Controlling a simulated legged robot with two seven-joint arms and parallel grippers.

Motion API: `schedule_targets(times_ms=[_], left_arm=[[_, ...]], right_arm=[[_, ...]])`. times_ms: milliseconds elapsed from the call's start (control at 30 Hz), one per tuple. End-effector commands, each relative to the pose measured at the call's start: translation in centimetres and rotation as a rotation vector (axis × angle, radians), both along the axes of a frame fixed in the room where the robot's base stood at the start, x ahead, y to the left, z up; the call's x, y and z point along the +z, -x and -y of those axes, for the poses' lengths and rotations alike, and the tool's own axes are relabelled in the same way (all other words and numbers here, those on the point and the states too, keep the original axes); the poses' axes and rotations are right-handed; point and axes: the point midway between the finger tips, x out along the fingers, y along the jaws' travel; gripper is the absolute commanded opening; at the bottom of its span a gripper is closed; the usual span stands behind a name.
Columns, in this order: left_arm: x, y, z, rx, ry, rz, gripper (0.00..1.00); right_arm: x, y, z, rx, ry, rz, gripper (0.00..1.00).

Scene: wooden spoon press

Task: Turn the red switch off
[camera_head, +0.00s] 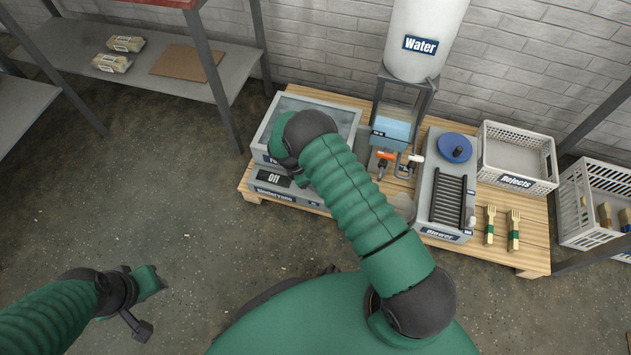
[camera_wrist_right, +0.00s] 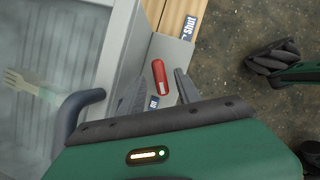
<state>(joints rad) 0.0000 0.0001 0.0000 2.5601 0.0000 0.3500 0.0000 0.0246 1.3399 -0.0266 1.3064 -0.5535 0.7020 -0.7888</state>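The red switch (camera_wrist_right: 160,78) is a small red rounded piece on the grey machine's edge in the right wrist view. My right gripper (camera_wrist_right: 160,90) is open, its two dark fingers on either side of the switch; I cannot tell whether they touch it. In the head view my right forearm hides the switch and most of this gripper. The grey machine (camera_head: 315,198) has a glass-topped basin and a dark display (camera_head: 273,178) reading "Off". My left gripper (camera_head: 150,302) hangs over the floor at lower left, its fingers apart and empty.
The machine stands on a wooden pallet (camera_head: 535,225) with a water tank (camera_head: 425,40), a blower unit (camera_head: 436,185) and a white rejects crate (camera_head: 515,158). Two forks lie at the pallet's right. Through the glass a fork (camera_wrist_right: 28,84) shows. A dark handle (camera_wrist_right: 80,105) is beside my right gripper.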

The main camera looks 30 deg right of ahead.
Motion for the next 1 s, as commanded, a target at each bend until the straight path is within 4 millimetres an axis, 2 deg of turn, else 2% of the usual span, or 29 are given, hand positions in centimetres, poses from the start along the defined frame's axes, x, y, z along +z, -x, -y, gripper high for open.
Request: schedule_targets(times_ms=[33, 300, 500, 667, 900, 1000], left_arm=[[1.2, 0.0, 0.0, 0.000, 0.000, 0.000, 0.36], [5.1, 0.0, 0.0, 0.000, 0.000, 0.000, 0.36], [6.7, 0.0, 0.0, 0.000, 0.000, 0.000, 0.36], [7.1, 0.0, 0.0, 0.000, 0.000, 0.000, 0.36], [7.0, 0.0, 0.0, 0.000, 0.000, 0.000, 0.36], [6.8, 0.0, 0.0, 0.000, 0.000, 0.000, 0.36]], right_arm=[[1.8, -0.3, -0.5, 0.002, -0.001, 0.003, 0.40], [9.2, -1.4, -3.3, 0.001, -0.002, 0.004, 0.40], [13.1, -2.0, -5.0, 0.002, 0.000, 0.002, 0.40], [14.2, -2.1, -5.5, 0.001, -0.001, 0.000, 0.40], [14.2, -2.2, -5.6, 0.001, -0.001, 0.000, 0.40], [14.2, -2.1, -5.8, -0.016, -0.005, 0.008, 0.52]])
